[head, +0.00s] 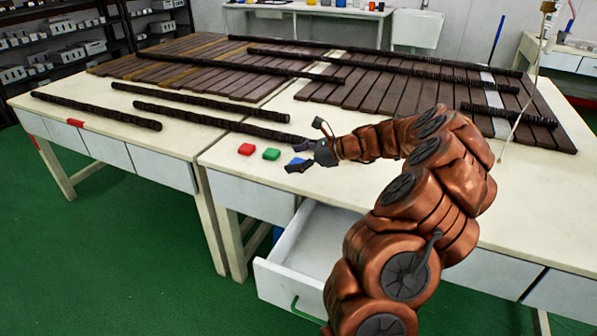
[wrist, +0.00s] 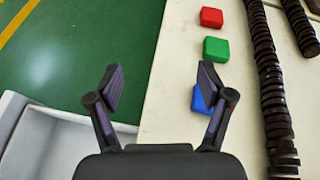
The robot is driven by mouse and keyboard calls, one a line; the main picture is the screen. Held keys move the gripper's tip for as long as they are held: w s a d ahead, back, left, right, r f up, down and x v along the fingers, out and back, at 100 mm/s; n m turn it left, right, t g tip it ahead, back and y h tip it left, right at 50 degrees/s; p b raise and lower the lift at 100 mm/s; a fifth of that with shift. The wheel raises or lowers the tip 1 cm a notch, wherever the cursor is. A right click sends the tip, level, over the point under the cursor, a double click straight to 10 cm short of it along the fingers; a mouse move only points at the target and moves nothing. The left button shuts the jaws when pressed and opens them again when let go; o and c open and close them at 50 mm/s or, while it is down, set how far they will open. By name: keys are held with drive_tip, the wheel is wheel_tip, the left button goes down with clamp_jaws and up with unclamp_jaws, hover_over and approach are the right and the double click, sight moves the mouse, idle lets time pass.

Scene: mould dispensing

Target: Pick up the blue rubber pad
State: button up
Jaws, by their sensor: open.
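The blue rubber pad (head: 297,161) lies on the white table near its front edge, partly covered by my gripper (head: 293,158) in the head view. In the wrist view the blue pad (wrist: 198,100) shows beside and partly behind the right finger. It is not centred between the fingers. My gripper (wrist: 160,85) is open, with nothing between its fingers. The gap between them lies over the table edge and the green floor.
A green pad (head: 271,154) and a red pad (head: 246,149) lie in a row beside the blue one. Dark segmented rods (head: 210,124) lie behind them. An open drawer (head: 282,283) juts out below the table front. Brown slatted boards (head: 395,85) cover the back.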

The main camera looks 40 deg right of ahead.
sight(299, 162)
drive_tip(key=d+f+m, duration=0.1)
drive_tip(key=d, duration=0.2)
drive_tip(key=d+f+m+t+h, duration=0.1)
drive_tip(key=d+f, duration=0.1)
drive_tip(key=d+f+m+h, duration=0.1)
drive_tip(key=d, duration=0.2)
drive_tip(key=shift+s+d+f+m+b, duration=0.3)
drive_tip(key=shift+s+m+b, duration=0.1)
drive_tip(key=shift+w+d+r+x, duration=0.1)
drive_tip(key=shift+d+x, duration=0.05)
drive_tip(key=shift+x, duration=1.1)
drive_tip(key=shift+w+d+r+x, duration=0.1)
drive_tip(key=shift+d+x, duration=0.05)
drive_tip(key=shift+x, duration=1.1)
drive_tip(key=shift+w+d+x, duration=0.1)
drive_tip(key=shift+w+x, duration=0.05)
drive_tip(key=shift+x, duration=1.1)
drive_tip(key=shift+s, duration=0.1)
drive_tip(key=c, duration=1.3)
drive_tip(key=shift+o, duration=0.2)
drive_tip(key=shift+r, duration=0.1)
